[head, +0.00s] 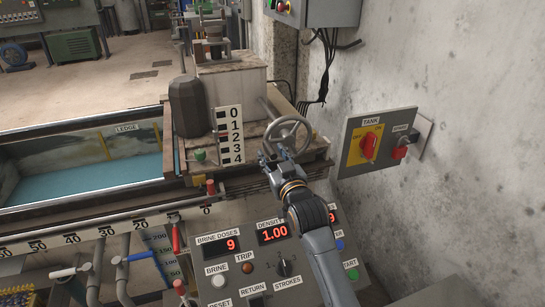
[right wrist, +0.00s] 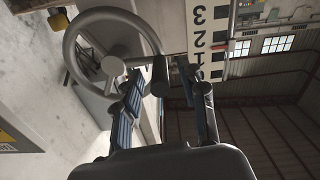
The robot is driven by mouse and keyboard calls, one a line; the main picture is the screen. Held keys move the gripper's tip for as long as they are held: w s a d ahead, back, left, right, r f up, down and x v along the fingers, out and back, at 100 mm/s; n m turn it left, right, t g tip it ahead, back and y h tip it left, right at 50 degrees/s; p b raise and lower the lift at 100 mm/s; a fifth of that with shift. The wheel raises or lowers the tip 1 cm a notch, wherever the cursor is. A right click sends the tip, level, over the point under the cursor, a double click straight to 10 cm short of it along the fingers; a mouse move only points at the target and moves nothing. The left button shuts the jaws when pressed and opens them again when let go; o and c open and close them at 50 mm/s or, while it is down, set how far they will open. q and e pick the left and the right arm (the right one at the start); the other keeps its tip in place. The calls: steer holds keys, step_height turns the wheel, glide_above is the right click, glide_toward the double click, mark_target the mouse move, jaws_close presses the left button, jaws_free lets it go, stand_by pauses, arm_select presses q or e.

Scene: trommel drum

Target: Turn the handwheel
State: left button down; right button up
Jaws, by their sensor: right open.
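The grey handwheel (head: 288,134) is mounted on the machine's right side, beside the 0–4 scale plate. In the right wrist view the wheel (right wrist: 113,66) fills the upper left, with its rim, spokes and hub visible. Its dark crank handle (right wrist: 160,76) sticks out from the rim toward the camera. My right gripper (head: 271,158) is at the wheel's lower left. It is open, and in the right wrist view its two fingers (right wrist: 161,80) stand on either side of the handle; I cannot tell whether they touch it. My left gripper is not in view.
The scale plate (head: 230,135) stands just left of the wheel. A red TANK switch (head: 368,146) is on the wall to the right. A control panel (head: 225,262) with buttons and displays lies below my right arm. A water trough (head: 85,170) is at left.

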steer(key=shift+w, duration=0.1)
steer(key=shift+c, duration=0.2)
jaws_close()
